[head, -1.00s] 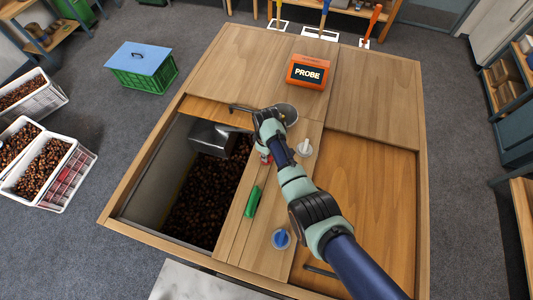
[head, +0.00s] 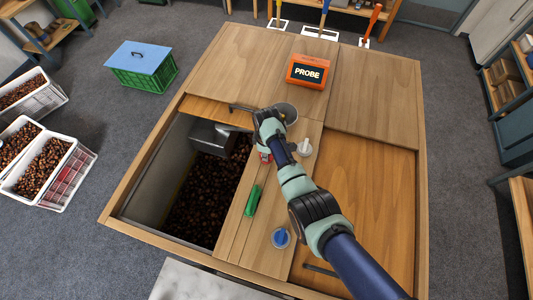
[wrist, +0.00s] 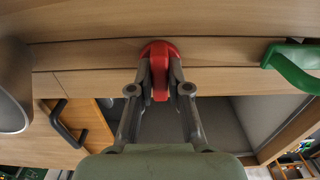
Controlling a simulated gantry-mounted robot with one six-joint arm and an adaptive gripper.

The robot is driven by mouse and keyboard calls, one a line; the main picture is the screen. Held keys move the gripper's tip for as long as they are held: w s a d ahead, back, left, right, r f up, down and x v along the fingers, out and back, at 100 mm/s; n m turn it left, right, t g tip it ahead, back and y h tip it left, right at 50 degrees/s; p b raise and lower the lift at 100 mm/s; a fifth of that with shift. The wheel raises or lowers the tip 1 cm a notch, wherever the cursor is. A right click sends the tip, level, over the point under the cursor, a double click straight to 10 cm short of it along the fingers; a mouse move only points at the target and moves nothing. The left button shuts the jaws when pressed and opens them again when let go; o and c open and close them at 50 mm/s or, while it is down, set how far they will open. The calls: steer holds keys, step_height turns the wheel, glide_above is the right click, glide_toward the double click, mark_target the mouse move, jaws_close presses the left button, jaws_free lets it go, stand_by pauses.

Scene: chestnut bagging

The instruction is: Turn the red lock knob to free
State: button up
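The red lock knob (wrist: 160,50) sits on the wooden middle strip of the bin top, with a round base and a raised grip bar. In the wrist view my gripper (wrist: 160,75) has its two fingers on either side of the grip bar, seemingly in contact with it. In the head view only a small part of the red knob (head: 266,157) shows beside my gripper, with the arm over much of it. The bar lies in line with the fingers in the wrist view.
An orange PROBE box (head: 308,71) is farther back. The open chestnut bin (head: 150,185) lies left.

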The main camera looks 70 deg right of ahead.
steer(key=o, duration=0.5)
steer(key=shift+c, duration=0.2)
step_height(320, 180, up, 12)
stand_by(0.5)
